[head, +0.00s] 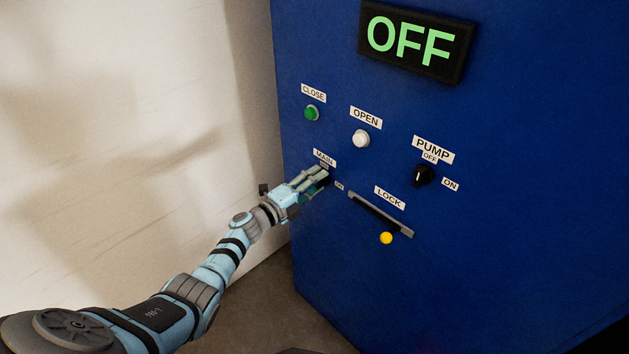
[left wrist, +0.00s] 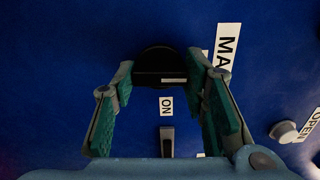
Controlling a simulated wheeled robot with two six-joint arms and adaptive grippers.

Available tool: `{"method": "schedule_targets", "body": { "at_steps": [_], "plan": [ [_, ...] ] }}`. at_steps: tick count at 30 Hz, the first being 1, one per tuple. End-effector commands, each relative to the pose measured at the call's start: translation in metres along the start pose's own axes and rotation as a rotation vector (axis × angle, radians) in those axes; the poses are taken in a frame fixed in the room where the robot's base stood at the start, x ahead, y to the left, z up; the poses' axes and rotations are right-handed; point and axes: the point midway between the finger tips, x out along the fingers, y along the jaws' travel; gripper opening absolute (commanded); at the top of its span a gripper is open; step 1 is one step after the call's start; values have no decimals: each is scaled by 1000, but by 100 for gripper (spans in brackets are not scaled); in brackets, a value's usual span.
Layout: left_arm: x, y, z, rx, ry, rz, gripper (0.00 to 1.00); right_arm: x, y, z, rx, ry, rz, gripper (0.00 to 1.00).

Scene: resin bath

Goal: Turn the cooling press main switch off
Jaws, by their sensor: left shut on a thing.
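The main switch is a black round knob (left wrist: 158,62) on the blue press panel, under the MAIN label (head: 324,157). In the head view my left gripper (head: 325,178) covers it. In the left wrist view my left gripper (left wrist: 160,85) has its fingers on both sides of the knob's grip bar and is shut on it. A white mark on the bar points right, toward the MAIN label side, where a small label is mostly hidden by a finger. The ON label (left wrist: 166,106) shows clear of the mark. The display (head: 416,42) reads OFF in green. My right gripper is not in view.
On the blue panel are a green CLOSE button (head: 311,113), a white OPEN button (head: 361,138), and a black PUMP knob (head: 423,175). The LOCK slot (head: 380,213) with a yellow ball (head: 386,238) lies close right of my gripper. A pale wall stands left.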

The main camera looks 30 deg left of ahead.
Motion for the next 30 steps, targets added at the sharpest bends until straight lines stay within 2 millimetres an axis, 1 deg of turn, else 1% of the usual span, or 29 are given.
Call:
{"method": "schedule_targets", "body": {
  "at_steps": [7, 19, 20, 21, 23, 24, 30],
  "plan": [
    [0, 1, 0, -55, 0, 2, 12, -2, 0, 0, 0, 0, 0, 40],
    [0, 1, 0, -62, 0, 2, 12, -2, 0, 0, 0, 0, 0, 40],
    [0, 1, 0, -62, 0, 2, 41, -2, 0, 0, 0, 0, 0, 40],
    [0, 1, 0, -62, 0, 2, 48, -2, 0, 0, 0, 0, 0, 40],
    [0, 1, 0, -61, 0, 2, 57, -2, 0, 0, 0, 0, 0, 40],
    [0, 1, 0, -61, 0, 1, 60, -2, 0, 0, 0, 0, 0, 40],
    [0, 1, 0, -60, 0, 1, 60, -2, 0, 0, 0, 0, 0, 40]
  ]
}}
